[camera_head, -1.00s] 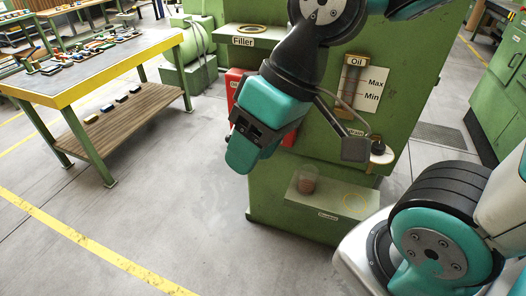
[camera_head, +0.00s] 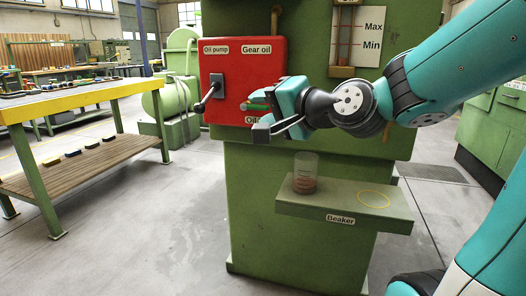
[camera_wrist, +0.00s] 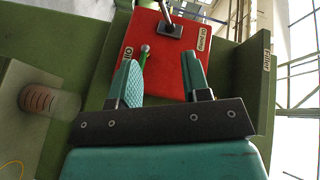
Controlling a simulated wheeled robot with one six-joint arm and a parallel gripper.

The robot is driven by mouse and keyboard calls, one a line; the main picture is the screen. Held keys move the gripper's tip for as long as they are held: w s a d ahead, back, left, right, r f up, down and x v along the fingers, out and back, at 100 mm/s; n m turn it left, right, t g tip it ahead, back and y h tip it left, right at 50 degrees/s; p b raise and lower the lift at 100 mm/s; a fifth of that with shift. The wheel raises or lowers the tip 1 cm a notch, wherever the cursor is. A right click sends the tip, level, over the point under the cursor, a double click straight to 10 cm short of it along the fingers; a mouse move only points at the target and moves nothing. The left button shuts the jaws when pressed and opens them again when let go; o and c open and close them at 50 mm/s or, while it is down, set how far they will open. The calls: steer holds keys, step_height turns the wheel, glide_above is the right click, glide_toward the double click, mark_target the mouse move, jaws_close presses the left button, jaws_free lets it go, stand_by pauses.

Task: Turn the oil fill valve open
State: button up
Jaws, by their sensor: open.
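The red oil box (camera_head: 228,62) is on the front of the green machine, and it fills the upper middle of the wrist view (camera_wrist: 172,70). Beside its partly covered "Oil" label is the valve handle (camera_wrist: 144,54), a thin green lever with a pale round end. My gripper (camera_wrist: 160,72) is open and faces the box. The lever shows between the two teal fingers, close to the left one, which hides part of it. In the head view my gripper (camera_head: 258,106) covers the lower right of the box. I cannot tell whether a finger touches the lever.
A black-handled pump lever (camera_head: 208,95) sticks out at the box's left. Below, a beaker (camera_head: 305,175) with brownish liquid stands on a green shelf (camera_head: 330,207) beside a yellow ring (camera_head: 374,199). An oil gauge (camera_head: 345,38) is above right. A workbench (camera_head: 80,98) is at left.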

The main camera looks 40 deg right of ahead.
steer(key=d+f+m+t+h+b, duration=0.3)
steer(key=d+f+m+h+b, duration=0.2)
steer(key=d+f+b, duration=0.3)
steer(key=m+p, duration=0.1)
steer(key=p, duration=0.7)
glide_toward(262, 109)
steer(key=w+p, duration=0.5)
steer(key=w+r+p, duration=0.1)
steer(key=w+p, duration=0.2)
steer(key=shift+d+r, duration=0.1)
steer(key=shift+d, duration=0.2)
steer(key=shift+w+d+h+p, duration=0.15)
steer(key=shift+w+h+p, duration=0.15)
steer(key=shift+w+p, duration=0.35)
jaws_close()
